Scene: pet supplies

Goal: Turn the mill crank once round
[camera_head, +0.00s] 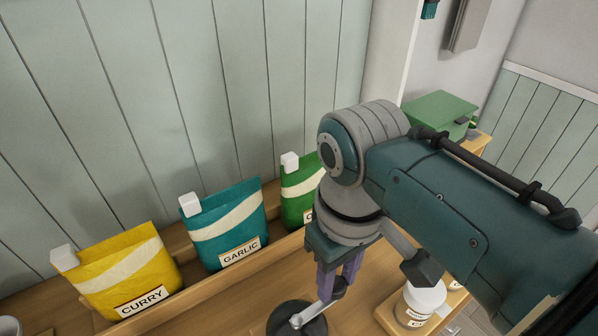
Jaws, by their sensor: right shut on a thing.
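The mill (284,318) stands on the wooden table at the bottom edge of the view, its dark round top showing and its lower part cut off. A silver crank arm (312,311) runs from its centre up and right to a dark knob (339,289). My right gripper (334,282) comes down from above with its purple fingers shut on the crank knob. The wrist and forearm hide part of the table behind. My left gripper is not in view.
A wooden rack behind the mill holds a yellow curry bag (128,272), a teal garlic bag (226,226) and a green bag (298,192) partly hidden by my arm. A white jar (418,301) stands in a wooden tray at right. A green box (438,116) is farther back.

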